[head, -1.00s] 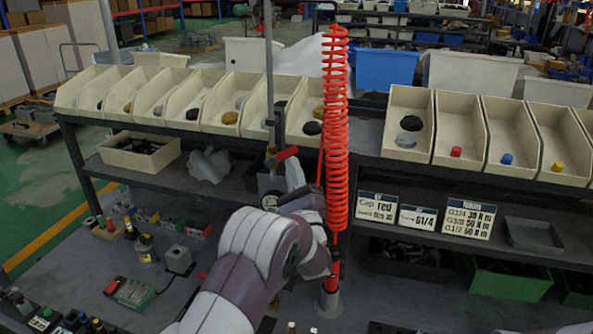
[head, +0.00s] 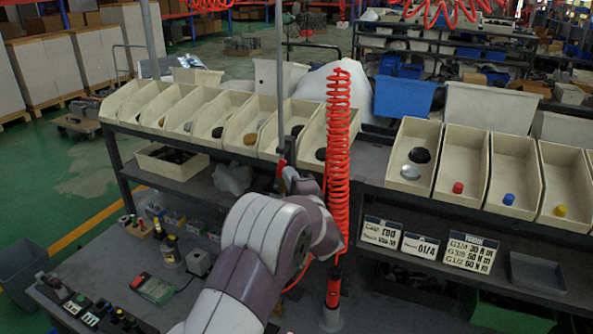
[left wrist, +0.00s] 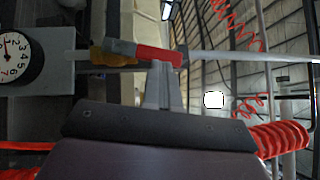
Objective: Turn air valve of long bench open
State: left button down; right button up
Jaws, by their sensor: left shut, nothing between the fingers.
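The air valve shows in the left wrist view as a red lever handle (left wrist: 158,56) on a brass body (left wrist: 108,57), beside a round dial gauge (left wrist: 17,57). The lever lies nearly along the line of the thin pipe (left wrist: 245,57), slightly tilted. My left gripper (left wrist: 163,74) is shut and empty, its fingertips right at the lever's underside in the picture; I cannot tell whether they touch. In the head view my left arm hides most of the valve and gripper, at the foot of the upright pipe (head: 280,80). My right gripper is not in view.
A red coiled hose (head: 338,150) hangs close to the right of my left arm. A row of cream bins (head: 245,125) stands on the rack behind. Label signs (head: 470,252) stand on the shelf at right. The bench (head: 130,255) has small fittings at left.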

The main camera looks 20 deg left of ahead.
pick_arm(q)
jog(key=shift+a+r+n+p, duration=0.3)
jog(key=shift+a+r+p, duration=0.25)
jog(key=shift+p, duration=0.5)
jog(key=shift+w+f, duration=0.1)
jog(key=shift+f, duration=0.05)
